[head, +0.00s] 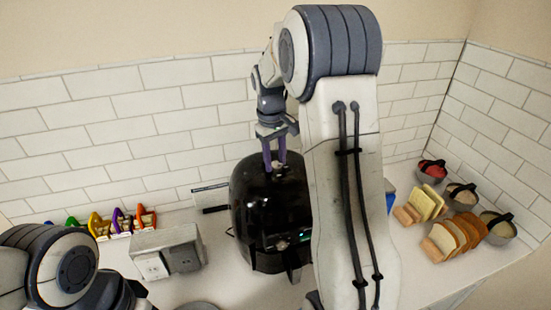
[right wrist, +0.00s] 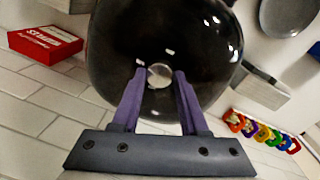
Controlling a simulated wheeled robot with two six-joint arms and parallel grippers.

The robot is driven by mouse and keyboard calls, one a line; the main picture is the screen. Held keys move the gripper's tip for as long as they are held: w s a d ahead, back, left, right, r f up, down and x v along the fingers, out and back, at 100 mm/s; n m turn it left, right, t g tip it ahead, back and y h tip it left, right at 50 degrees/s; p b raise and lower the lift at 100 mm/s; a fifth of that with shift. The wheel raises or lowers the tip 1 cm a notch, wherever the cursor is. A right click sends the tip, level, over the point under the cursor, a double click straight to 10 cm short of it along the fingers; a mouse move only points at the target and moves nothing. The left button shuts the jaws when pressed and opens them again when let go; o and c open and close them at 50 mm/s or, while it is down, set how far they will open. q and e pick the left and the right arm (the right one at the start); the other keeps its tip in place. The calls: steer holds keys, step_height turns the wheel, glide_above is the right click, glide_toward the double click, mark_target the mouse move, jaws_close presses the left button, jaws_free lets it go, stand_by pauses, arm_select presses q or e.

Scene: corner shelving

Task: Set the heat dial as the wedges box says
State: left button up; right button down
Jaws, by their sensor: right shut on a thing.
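A black, rounded air fryer (head: 255,210) stands on the counter against the tiled wall. The heat dial (right wrist: 159,75) is a small pale round knob on its top. My right gripper (head: 275,168) reaches down from above with its purple fingers at the top of the fryer. In the right wrist view it (right wrist: 158,78) is shut on the dial, one finger on each side. A red box (right wrist: 45,42) with white lettering lies at the left there; I cannot read the lettering or tell if it is the wedges box. My left arm shows at the lower left, its gripper out of view.
A grey socket box (head: 168,252) stands left of the fryer, with several coloured clip-like items (head: 122,222) behind it. At the right are bread slices (head: 455,236) in a rack and several bowls (head: 462,195). A blue thing (head: 390,200) is partly hidden by my right arm.

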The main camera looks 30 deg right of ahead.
steer(key=m, duration=0.7)
steer(key=shift+d+p, duration=0.1)
steer(key=shift+p, duration=0.25)
steer(key=m, duration=0.4)
steer(key=shift+g, duration=0.3)
steer(key=shift+d+m+y, duration=0.1)
steer(key=shift+m+y, duration=0.2)
steer(key=shift+m, duration=1.6)
steer(key=shift+c, duration=2.2)
jaws_free()
